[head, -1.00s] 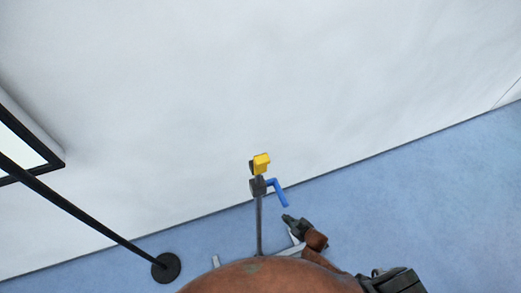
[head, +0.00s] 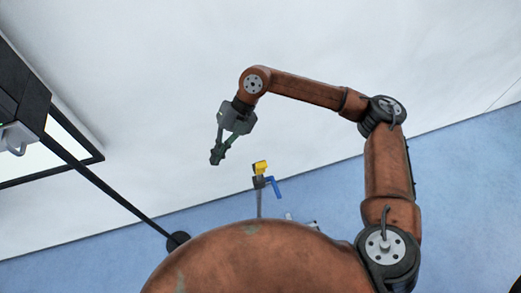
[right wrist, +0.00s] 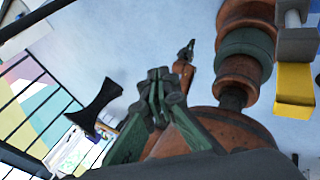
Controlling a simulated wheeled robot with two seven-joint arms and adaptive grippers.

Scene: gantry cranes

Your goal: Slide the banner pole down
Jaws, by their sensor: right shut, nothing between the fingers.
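A thin grey upright pole (head: 259,205) with a yellow top piece (head: 260,167) and a blue bent lever (head: 275,188) at a dark collar stands at the middle of the head view; I take it as the banner pole. The yellow piece also shows at the right of the right wrist view (right wrist: 295,85). My right gripper (head: 216,157) is shut and empty, up and left of the yellow top and apart from it in the picture. A small dark gripper on an orange arm, seemingly my left (right wrist: 186,50), shows in the wrist view; its jaws are unclear.
A dark box with a grey-white fitting (head: 17,137) is at the left edge. Pale wall and blue floor lie behind.

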